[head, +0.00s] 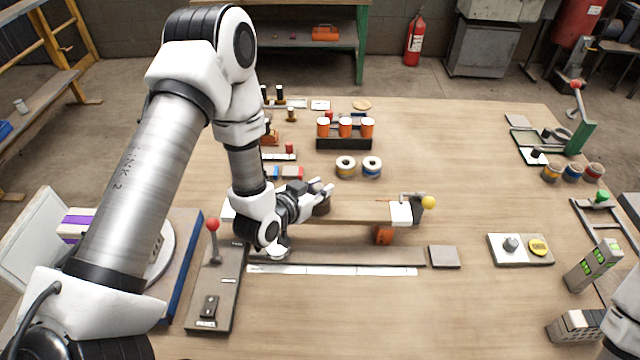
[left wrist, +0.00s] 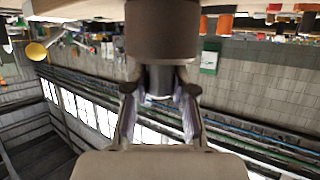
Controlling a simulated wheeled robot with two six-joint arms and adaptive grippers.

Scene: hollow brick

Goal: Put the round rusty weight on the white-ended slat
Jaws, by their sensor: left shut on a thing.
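The round rusty weight (head: 321,206) is a dark brown cylinder at the middle of the head view. My left gripper (head: 322,191) is shut on it. In the left wrist view the weight (left wrist: 163,32) is large at the top, with its narrower grey part between the two fingers (left wrist: 160,88). The slat (head: 360,212) lies level, with a white right end (head: 401,213) and an orange support (head: 384,235) under its right part. My forearm hides part of the slat's left half. My right gripper is out of view.
A grey base strip (head: 350,256) and a white ruler (head: 335,270) lie in front of the slat. A yellow ball (head: 428,202) stands by its right end. A red-knobbed lever box (head: 217,285) is at left. Tape rolls (head: 346,166) lie behind. The front middle table is clear.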

